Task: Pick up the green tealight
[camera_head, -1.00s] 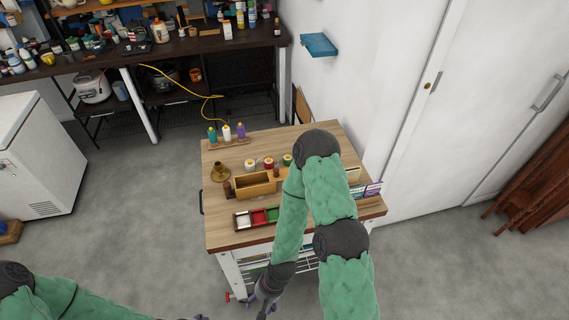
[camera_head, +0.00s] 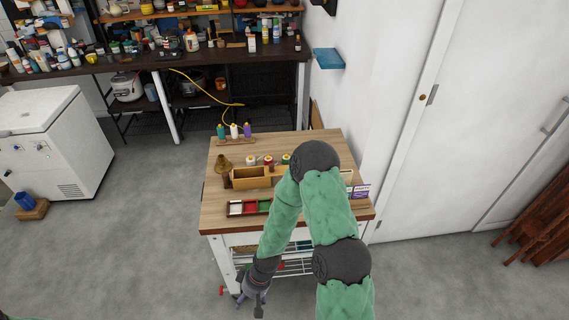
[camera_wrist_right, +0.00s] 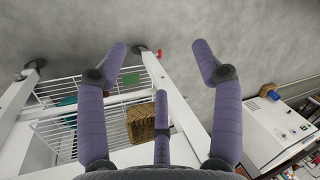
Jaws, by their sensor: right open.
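My right gripper (camera_head: 252,298) hangs low in front of the cart, below the top and well away from the green item. In the right wrist view the gripper (camera_wrist_right: 158,65) has its fingers spread with nothing between them. The green tealight is not recognisable there. My left gripper is out of view.
The cart top (camera_head: 225,175) also holds a wooden box (camera_head: 252,182), a tray (camera_head: 234,209) with white, red and green sections, a brass candlestick (camera_head: 223,165) and several bottles. A wire rack (camera_wrist_right: 65,130) with a basket (camera_wrist_right: 141,123) lies below. Floor left of the cart is clear.

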